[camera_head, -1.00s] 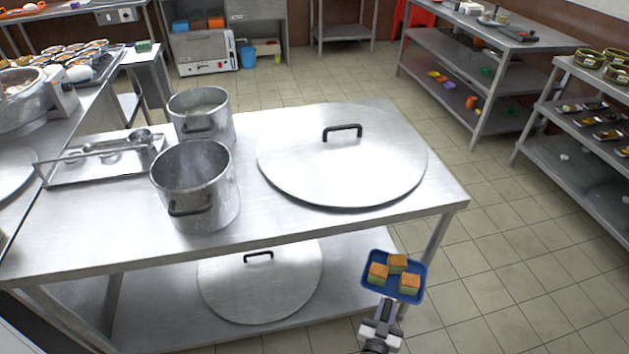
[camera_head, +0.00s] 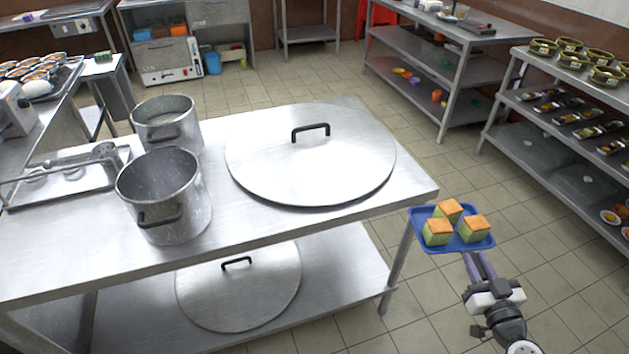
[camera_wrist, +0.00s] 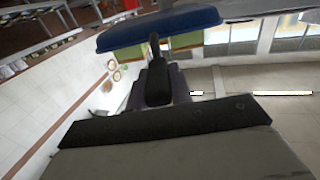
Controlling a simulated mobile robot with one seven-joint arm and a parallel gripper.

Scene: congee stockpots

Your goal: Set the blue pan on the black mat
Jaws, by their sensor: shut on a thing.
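The blue pan (camera_head: 423,217) is a shallow rectangular tray carrying three cubes (camera_head: 439,231) with orange tops and green sides. My gripper (camera_head: 479,264) is shut on the pan's near edge and holds it in the air, just off the right front corner of the steel table. In the wrist view, the pan's blue underside (camera_wrist: 160,28) spans the top, with my dark gripper (camera_wrist: 157,82) below it. The pan looks roughly level. I cannot make out a black mat for certain; a small dark flat item (camera_head: 477,28) lies on the far right table.
The steel table (camera_head: 270,225) holds two stockpots (camera_head: 163,205) and a large round lid (camera_head: 310,165); another lid (camera_head: 240,290) lies on its lower shelf. A shelf rack (camera_head: 570,130) with bowls and small dishes stands at right. Tiled floor is open between rack and table.

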